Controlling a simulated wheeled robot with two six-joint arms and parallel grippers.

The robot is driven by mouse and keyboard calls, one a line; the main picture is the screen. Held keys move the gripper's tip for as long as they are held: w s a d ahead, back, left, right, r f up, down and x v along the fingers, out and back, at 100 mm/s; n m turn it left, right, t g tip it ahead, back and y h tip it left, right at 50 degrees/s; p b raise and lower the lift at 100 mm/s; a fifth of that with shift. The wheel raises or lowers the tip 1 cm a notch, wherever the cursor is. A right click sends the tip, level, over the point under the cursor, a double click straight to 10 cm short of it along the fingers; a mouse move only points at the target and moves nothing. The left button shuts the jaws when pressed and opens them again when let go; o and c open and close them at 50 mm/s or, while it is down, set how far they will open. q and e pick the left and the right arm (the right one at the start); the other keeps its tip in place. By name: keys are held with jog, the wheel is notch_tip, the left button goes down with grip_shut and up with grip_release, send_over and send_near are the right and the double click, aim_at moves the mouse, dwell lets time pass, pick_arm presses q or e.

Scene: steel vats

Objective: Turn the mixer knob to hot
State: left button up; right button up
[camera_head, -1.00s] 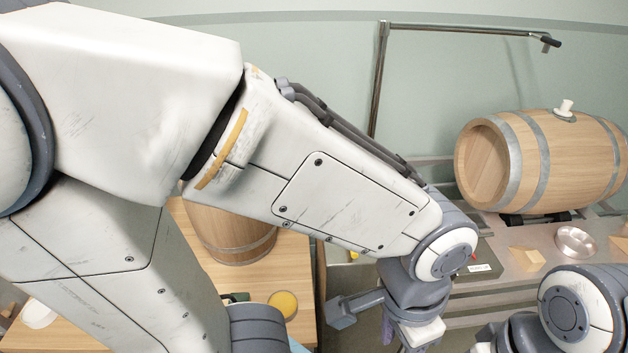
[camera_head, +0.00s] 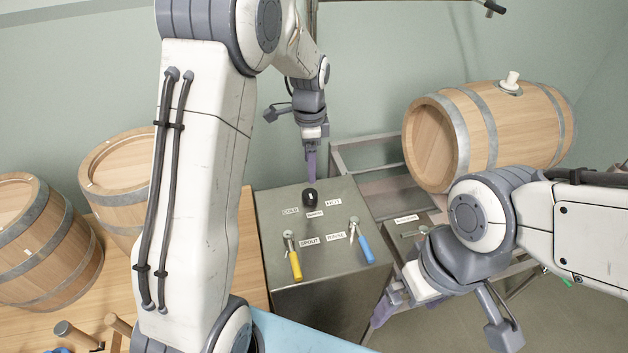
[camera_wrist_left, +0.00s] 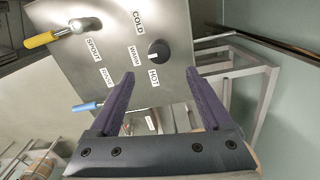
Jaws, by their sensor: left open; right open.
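The black mixer knob (camera_head: 310,198) is on the steel panel (camera_head: 349,196), between the COLD label (camera_head: 291,211) and the HOT label (camera_head: 333,202). In the left wrist view the knob (camera_wrist_left: 158,51) has a white mark towards the WARM label (camera_wrist_left: 133,56); HOT (camera_wrist_left: 153,78) is below it. My left gripper (camera_head: 311,178) is just behind the knob, pointing down. In the left wrist view its purple fingers (camera_wrist_left: 160,73) are spread, with nothing between them and the knob just past the tips. My right gripper (camera_head: 406,310) is open, at lower right, away from the knob.
A yellow-handled valve (camera_head: 294,260) and a blue-handled valve (camera_head: 361,243) are on the same panel, in front of the knob. A wooden barrel (camera_head: 485,135) lies on a rack at right. More barrels (camera_head: 45,235) stand on the wooden table at left.

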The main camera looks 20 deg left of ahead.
aim_at(310, 193)
pick_arm(q)
notch_tip(310, 193, down, 10)
jog(key=shift+s+a+r+p, duration=0.1)
jog(key=shift+r+p, duration=0.15)
jog(key=shift+p, duration=0.4)
grip_shut()
